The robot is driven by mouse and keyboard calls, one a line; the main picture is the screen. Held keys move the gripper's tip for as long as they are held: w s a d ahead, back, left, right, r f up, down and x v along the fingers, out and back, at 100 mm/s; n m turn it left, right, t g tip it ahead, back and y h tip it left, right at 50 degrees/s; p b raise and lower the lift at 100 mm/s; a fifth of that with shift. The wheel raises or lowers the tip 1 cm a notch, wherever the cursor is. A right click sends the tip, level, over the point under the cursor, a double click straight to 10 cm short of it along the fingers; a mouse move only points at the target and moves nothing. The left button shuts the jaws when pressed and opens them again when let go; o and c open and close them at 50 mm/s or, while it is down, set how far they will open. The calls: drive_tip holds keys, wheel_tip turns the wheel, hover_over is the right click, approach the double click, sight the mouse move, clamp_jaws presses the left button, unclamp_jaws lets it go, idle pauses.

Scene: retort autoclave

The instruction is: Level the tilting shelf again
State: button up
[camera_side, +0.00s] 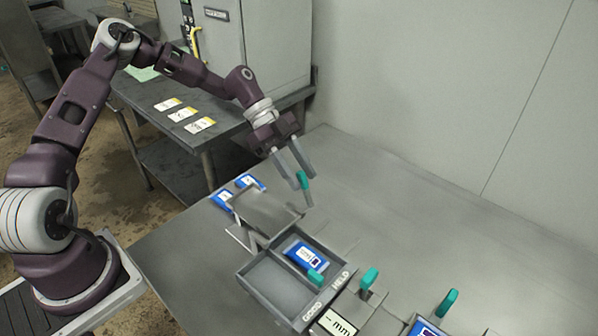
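The tilting shelf is a grey metal plate (268,210) on the steel table, left of centre in the side view. It looks tilted, with slanted supports showing under its left edge. A teal-tipped lever (304,181) rises at its right rear. My gripper (304,179) reaches down from above, with the teal tip between its two fingertips. I cannot tell whether the fingers press on the tip or stand just apart from it. No pouch shows on the plate.
Blue pouches (222,199) lie behind the shelf. In front stands a two-part tray (262,290) marked GOOD and HOLD, with a blue pouch (303,254) in it. Teal handles (369,279) and a mm display (335,323) stand nearer. The table's right side (450,235) is clear.

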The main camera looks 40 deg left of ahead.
drive_tip(key=v, duration=0.7)
drive_tip(key=s+d+r+n+t+y, duration=0.1)
drive_tip(key=s+r+n+t+y, duration=0.1)
drive_tip(key=s+r+n, duration=0.3)
drive_tip(key=s+d+r+n+t+y, duration=0.1)
drive_tip(key=s+r+n+y, duration=0.3)
drive_tip(key=s, duration=1)
drive_tip(key=s+d+r+n+t+y, duration=0.1)
drive_tip(key=s+r+n+t+y, duration=0.1)
drive_tip(key=s+r+n, duration=0.4)
drive_tip(key=s+n+y, duration=0.1)
drive_tip(key=s+n, duration=0.2)
drive_tip(key=s, duration=0.1)
drive_tip(key=shift+d+r+t, duration=0.2)
drive_tip(key=shift+r+t, duration=0.05)
drive_tip(key=shift+t, duration=0.05)
